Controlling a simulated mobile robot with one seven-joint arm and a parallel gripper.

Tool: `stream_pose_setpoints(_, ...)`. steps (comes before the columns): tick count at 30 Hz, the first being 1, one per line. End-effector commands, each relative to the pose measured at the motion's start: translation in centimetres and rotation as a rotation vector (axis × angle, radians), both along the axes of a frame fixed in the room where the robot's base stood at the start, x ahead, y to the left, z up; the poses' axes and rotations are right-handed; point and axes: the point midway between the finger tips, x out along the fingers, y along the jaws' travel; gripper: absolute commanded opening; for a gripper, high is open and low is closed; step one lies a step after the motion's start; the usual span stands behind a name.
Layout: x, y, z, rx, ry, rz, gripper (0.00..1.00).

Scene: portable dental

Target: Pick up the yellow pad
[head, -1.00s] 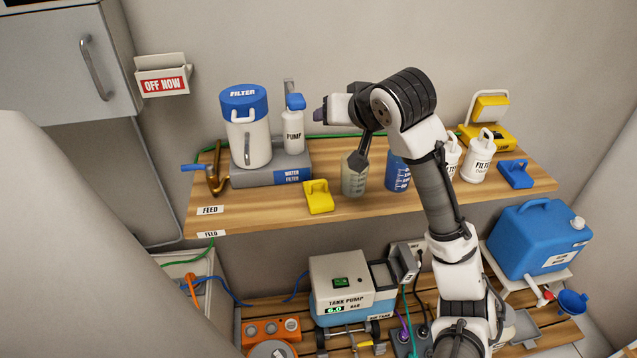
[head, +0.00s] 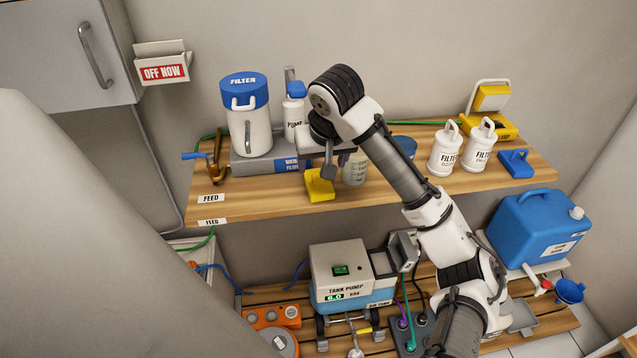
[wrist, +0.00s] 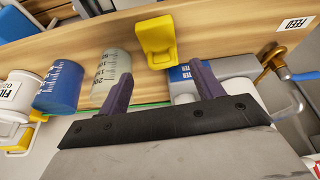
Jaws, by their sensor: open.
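The yellow pad (head: 319,186), a small yellow block with a raised handle, sits near the front edge of the wooden shelf (head: 260,202). In the wrist view the yellow pad (wrist: 156,42) lies beyond my fingertips, between their lines. My gripper (wrist: 160,80) is open and empty, with two dark purple fingers spread apart. In the head view my wrist covers most of the gripper, which is above and behind the pad, apart from it as far as I can see.
A clear measuring cup (head: 355,170) stands just right of the pad. The grey water filter base (head: 262,168) with a white filter canister (head: 246,125) and pump bottle (head: 294,112) is behind left. Two white filter bottles (head: 446,150) stand further right. The shelf front left is clear.

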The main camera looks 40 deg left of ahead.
Motion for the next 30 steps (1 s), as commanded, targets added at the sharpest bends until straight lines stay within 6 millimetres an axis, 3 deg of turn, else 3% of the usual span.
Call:
stream_pose_setpoints(5,0.4,0.6,-1.0,0.000,0.001,0.001,0.66)
stream_pose_setpoints(13,1.5,2.1,-4.4,0.000,0.000,-0.001,0.66)
stream_pose_setpoints(22,1.5,2.3,-4.9,0.001,0.000,0.001,0.66)
stream_pose_setpoints(30,1.5,2.3,-4.9,0.002,-0.001,0.001,0.31)
